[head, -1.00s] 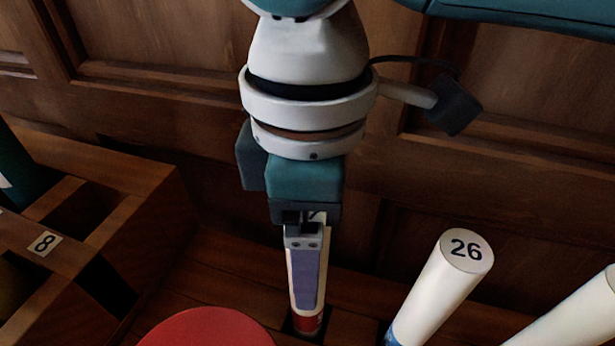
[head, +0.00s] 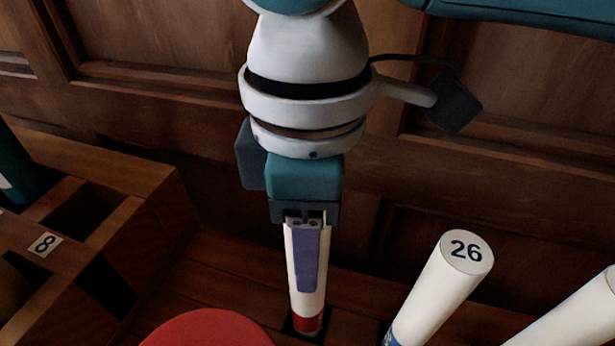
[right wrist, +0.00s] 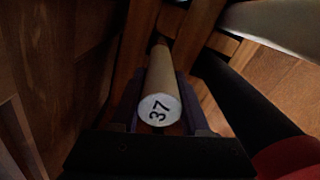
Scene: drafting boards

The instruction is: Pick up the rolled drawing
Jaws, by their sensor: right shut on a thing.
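The rolled drawing (head: 318,285) is a pale tube with a red band near its lower end, upright in a slot of a wooden rack. In the right wrist view its round end cap reads 37 (right wrist: 159,109). My right gripper (head: 306,285) points down with its fingers on either side of the tube's upper part, shut on it. In the right wrist view the fingers (right wrist: 160,118) flank the tube. The tube's lowest end is hidden in the slot. My left gripper is not in view.
A white tube marked 26 (head: 440,285) leans to the right, with another white tube (head: 580,315) beyond it. A red round top (head: 208,330) is in front. A wooden rack labelled 8 (head: 120,190) stands left. A panelled wooden wall (head: 180,40) is close behind.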

